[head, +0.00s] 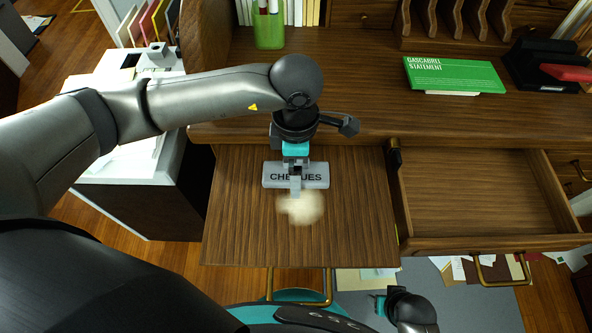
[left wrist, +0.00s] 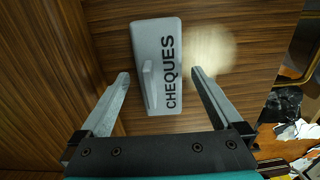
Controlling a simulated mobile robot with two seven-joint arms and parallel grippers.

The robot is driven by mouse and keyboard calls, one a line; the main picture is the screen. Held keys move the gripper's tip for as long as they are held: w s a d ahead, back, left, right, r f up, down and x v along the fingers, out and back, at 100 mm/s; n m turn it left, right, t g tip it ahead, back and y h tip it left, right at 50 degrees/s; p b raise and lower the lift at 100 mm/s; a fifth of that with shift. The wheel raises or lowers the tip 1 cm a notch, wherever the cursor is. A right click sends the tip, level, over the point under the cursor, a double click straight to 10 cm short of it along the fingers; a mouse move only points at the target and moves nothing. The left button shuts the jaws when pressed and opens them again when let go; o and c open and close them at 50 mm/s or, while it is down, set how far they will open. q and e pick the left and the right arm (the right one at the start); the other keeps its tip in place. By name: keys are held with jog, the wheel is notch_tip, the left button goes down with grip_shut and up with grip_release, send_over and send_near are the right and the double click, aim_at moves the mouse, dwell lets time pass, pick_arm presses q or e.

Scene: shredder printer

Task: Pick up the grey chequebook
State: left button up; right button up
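The grey chequebook (head: 317,183), marked "CHEQUES", lies flat on a wooden pull-out surface below the desk top. In the left wrist view the chequebook (left wrist: 171,40) has a small raised grey piece on its face. My left gripper (head: 295,190) is above it, partly covering its lettering in the head view. In the left wrist view my left gripper (left wrist: 160,76) is open and empty, with one finger on each side of the chequebook. Whether the fingers touch it is unclear. Part of my right arm's end (head: 383,304) shows at the bottom; its fingers cannot be made out.
An open empty drawer (head: 480,195) is to the right. A green booklet (head: 453,74) and a green pen cup (head: 268,30) stand on the desk top. A white machine (head: 130,185) is at the left. Papers lie on the floor at lower right.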

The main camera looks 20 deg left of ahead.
pick_arm(q)
jog(key=c, duration=1.4)
jog(key=shift+r, duration=0.15)
